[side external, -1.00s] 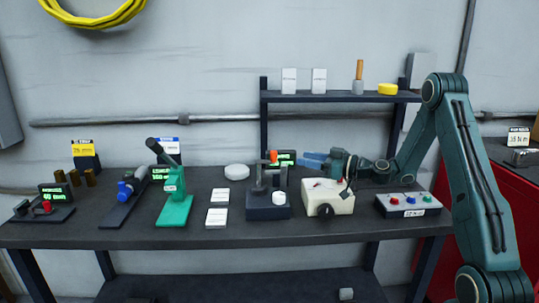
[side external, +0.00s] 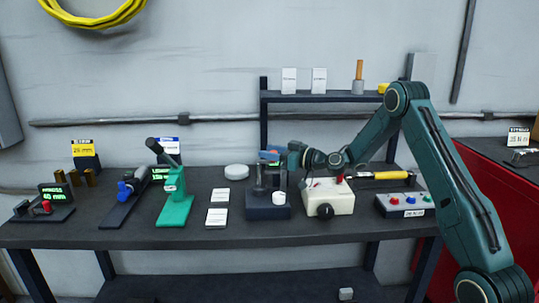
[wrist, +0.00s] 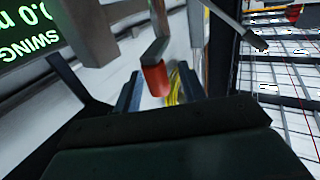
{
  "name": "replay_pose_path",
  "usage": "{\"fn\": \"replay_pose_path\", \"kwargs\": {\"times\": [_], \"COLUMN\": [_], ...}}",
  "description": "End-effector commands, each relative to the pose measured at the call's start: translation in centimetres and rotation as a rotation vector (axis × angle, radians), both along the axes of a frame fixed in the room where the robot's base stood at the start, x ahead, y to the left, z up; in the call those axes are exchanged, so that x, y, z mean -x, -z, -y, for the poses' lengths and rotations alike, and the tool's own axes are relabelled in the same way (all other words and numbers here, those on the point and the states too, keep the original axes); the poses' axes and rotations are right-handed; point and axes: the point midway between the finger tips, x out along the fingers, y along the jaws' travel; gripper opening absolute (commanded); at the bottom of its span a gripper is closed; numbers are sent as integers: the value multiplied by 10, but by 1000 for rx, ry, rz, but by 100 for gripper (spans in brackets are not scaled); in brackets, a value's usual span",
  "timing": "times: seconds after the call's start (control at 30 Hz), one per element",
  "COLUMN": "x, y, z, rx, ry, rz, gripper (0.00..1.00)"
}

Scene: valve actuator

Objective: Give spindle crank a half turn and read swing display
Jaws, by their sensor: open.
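The spindle device has a dark base (side external: 267,206) with a white round knob (side external: 279,198) and a dark post, at the middle of the bench. In the wrist view the orange crank grip (wrist: 155,77) hangs from a dark arm and appears between my fingertips. My gripper (side external: 270,155) is at the top of this device, open; its blue fingers show in the wrist view (wrist: 158,88). I cannot tell whether the fingers touch the grip. The swing display (wrist: 28,38) is at upper left in the wrist view, cut off, with green "SWING" and "0.0" visible.
A cream box (side external: 328,195) with a black knob stands just right of the device. A button panel (side external: 408,204) and a yellow-handled tool (side external: 390,175) are farther right. A green press (side external: 175,200) and white cards (side external: 217,217) are left. A shelf (side external: 330,97) is behind.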

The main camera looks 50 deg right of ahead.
Motion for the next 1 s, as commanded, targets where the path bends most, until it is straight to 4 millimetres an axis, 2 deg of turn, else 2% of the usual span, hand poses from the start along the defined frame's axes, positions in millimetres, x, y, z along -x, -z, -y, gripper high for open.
{"fn": "replay_pose_path", "kwargs": {"times": [0.13, 0.43, 0.47, 0.6, 0.67, 1.0], "x": [-6, -7, -7, -7, -7, -10], "y": [0, 0, 0, 0, 0, 0], "z": [-2, -2, -2, -2, -2, 0], "rx": [1, 0, 0, 0, 0, -2], "ry": [1, 1, 1, 1, 1, -48], "rz": [1, 0, 0, 0, 0, 1], "gripper": [41, 41, 37, 10, 0, 0]}}
